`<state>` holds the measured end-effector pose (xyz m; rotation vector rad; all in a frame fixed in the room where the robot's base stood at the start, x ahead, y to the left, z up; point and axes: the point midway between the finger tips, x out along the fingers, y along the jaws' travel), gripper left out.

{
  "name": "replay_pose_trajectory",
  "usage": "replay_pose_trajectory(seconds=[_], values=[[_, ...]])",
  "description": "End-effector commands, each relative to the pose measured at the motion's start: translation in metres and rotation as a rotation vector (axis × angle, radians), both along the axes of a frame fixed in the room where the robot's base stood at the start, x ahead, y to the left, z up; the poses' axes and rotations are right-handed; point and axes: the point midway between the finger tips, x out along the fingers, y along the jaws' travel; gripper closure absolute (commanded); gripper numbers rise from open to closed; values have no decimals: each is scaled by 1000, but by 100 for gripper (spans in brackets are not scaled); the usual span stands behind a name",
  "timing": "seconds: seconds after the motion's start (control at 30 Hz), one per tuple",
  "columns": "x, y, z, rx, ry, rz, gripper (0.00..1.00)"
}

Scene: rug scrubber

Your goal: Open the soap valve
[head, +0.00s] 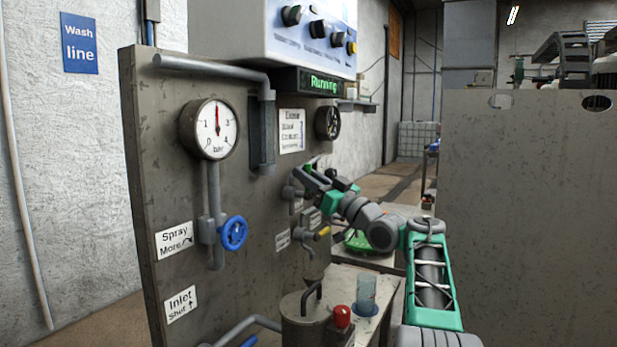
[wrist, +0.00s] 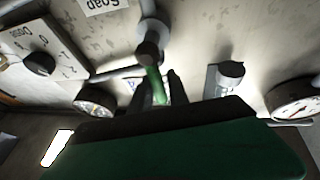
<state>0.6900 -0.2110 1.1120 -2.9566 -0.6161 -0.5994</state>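A soap valve with a green lever (wrist: 155,86) shows in the wrist view, on a grey pipe fitting below a label reading "Soap" (wrist: 104,4). The lever (head: 311,165) also shows in the head view, partly hidden by my gripper. My gripper (wrist: 162,88) is at the lever, with its two dark fingers on either side of it. A light gap shows between the lever and the right finger, so the fingers look open. Whether either finger touches the lever is unclear. In the head view my gripper (head: 318,177) is close to the panel.
A display (head: 322,83) reads "Running". A tank (head: 304,322) and red knob (head: 342,316) stand in front.

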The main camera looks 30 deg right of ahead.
Motion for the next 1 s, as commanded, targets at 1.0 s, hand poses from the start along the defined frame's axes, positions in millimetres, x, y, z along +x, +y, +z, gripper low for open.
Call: replay_pose_trajectory(seconds=[1.0], values=[[-67, -30, -31, 1, 1, -3, 63]])
